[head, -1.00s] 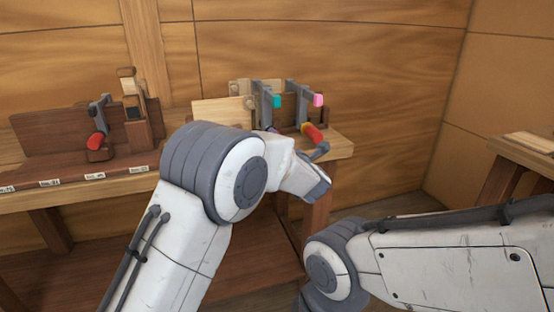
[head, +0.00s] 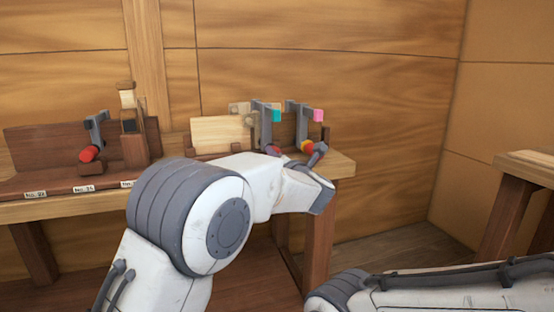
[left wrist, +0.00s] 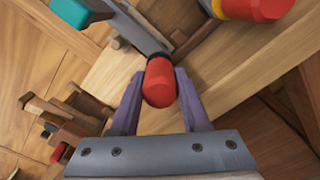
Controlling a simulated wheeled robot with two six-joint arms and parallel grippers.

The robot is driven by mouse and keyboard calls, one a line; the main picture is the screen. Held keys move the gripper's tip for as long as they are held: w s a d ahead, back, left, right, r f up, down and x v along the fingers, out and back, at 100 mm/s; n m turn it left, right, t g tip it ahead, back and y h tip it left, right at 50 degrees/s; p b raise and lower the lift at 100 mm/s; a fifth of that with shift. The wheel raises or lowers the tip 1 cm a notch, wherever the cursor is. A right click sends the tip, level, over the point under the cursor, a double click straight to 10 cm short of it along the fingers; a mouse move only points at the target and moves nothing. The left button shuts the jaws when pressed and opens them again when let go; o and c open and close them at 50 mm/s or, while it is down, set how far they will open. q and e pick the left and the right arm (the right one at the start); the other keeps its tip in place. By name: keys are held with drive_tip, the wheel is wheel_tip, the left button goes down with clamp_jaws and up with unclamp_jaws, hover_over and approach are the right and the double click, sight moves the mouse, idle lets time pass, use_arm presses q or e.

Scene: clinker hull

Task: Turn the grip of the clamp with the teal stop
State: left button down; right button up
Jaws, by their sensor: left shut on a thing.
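The clamp with the teal stop (head: 276,116) stands on the right part of the bench, its grey bar upright in the head view. In the left wrist view its teal stop (left wrist: 72,12) is at top left and its red grip (left wrist: 160,84) is between the purple fingers of my left gripper (left wrist: 161,98). The left gripper is shut on this red grip. In the head view my left wrist hides most of the grip and fingers. My right gripper is out of the picture; only its arm shows at bottom right.
A clamp with a pink stop (head: 318,115) stands close on the right; its red grip with a yellow collar (left wrist: 258,8) is near my left gripper. Another red-gripped clamp (head: 90,153) stands at left on a dark, labelled rack. A second table (head: 525,168) is at far right.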

use_arm(q)
drive_tip(key=shift+a+r, duration=0.1)
drive_tip(key=shift+c, duration=1.9)
unclamp_jaws()
drive_tip(key=shift+w, duration=0.1)
drive_tip(key=v, duration=1)
drive_tip(key=shift+s, duration=0.25)
